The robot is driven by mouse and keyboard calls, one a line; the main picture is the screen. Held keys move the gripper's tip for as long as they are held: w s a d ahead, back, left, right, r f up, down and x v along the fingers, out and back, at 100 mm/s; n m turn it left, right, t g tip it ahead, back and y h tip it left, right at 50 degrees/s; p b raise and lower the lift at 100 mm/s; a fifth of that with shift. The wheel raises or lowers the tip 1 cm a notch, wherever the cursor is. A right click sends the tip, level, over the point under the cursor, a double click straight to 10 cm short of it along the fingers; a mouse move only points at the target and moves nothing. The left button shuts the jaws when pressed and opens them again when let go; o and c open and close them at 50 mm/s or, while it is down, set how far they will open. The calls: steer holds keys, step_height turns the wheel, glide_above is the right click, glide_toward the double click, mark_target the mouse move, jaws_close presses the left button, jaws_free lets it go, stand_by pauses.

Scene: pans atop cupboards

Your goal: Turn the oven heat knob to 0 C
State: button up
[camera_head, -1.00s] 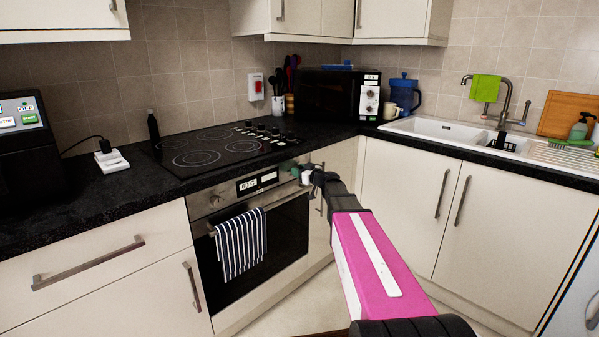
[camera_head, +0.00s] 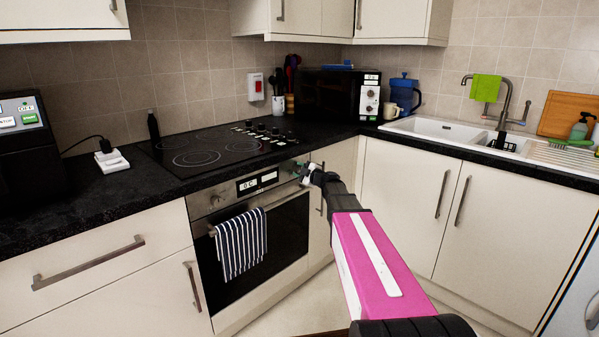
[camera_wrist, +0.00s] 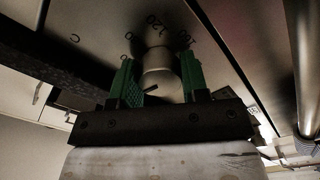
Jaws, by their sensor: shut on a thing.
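The oven (camera_head: 290,226) is built in under the hob, with a steel control panel. Its display (camera_head: 248,185) appears to read "0 C". My gripper (camera_head: 299,170) is at the right end of this panel, where my wrist partly hides the knob. In the wrist view, the pale round heat knob (camera_wrist: 160,78) sits between the two green fingers of my gripper (camera_wrist: 158,82). The fingers are shut on the knob from both sides. A small dark mark shows on the knob, and printed numbers stand around it on the panel.
A striped towel (camera_head: 240,244) hangs on the oven handle (camera_head: 285,197), just below the panel. The worktop edge and black hob (camera_head: 205,150) lie just above. Cupboard doors (camera_head: 400,205) stand to the right of my arm. The floor before the oven is clear.

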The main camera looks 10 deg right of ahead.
steer(key=shift+s+f+n, duration=0.1)
steer(key=shift+n, duration=0.7)
steer(key=o, duration=0.9)
steer(key=v, duration=1)
steer(key=shift+s+d, duration=0.25)
steer(key=shift+s, duration=0.05)
